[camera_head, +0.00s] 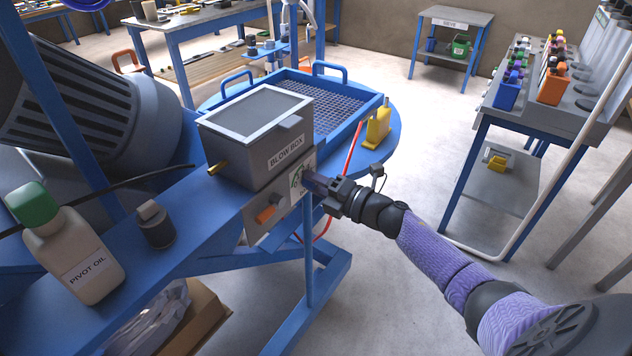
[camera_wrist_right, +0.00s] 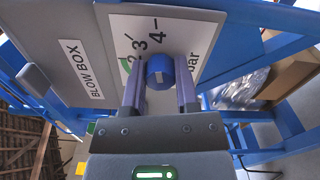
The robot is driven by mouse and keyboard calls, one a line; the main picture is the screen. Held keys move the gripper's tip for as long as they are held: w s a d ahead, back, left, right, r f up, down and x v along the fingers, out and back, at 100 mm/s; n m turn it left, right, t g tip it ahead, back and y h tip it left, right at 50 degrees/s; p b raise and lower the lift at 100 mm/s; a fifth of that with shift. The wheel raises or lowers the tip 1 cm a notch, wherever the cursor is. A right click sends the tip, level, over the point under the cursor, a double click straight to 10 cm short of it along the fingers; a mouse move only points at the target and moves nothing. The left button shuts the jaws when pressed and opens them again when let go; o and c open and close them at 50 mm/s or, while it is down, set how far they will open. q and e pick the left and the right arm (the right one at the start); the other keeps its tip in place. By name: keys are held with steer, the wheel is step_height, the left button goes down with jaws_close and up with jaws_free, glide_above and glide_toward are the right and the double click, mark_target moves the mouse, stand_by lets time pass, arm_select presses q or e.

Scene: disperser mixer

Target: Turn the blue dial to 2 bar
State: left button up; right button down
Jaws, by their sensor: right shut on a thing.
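The blue dial (camera_wrist_right: 160,68) sits on a white scale plate (camera_wrist_right: 192,28) on the side of the grey blow box (camera_head: 262,130). In the wrist view the plate shows the figures 2, 3 and 4 and part of the word "bar", with green near the 2. My right gripper (camera_head: 313,182) reaches the plate from the right, and its two fingers are shut on the blue dial, one on each side. A pale mark shows on the dial's face; which figure it points at I cannot tell. In the head view the gripper hides the dial. My left gripper is not in view.
An orange knob (camera_head: 266,214) is on the box's lower front. A pivot oil bottle (camera_head: 72,255) and a small grey-capped container (camera_head: 155,225) stand on the blue frame at left.

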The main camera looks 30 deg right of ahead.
steer(key=shift+c, duration=1.8)
jaws_free()
steer(key=shift+s, duration=0.1)
steer(key=p+v, duration=0.2)
steer(key=v, duration=0.7)
steer(key=shift+s+d, duration=0.15)
steer(key=shift+s, duration=0.2)
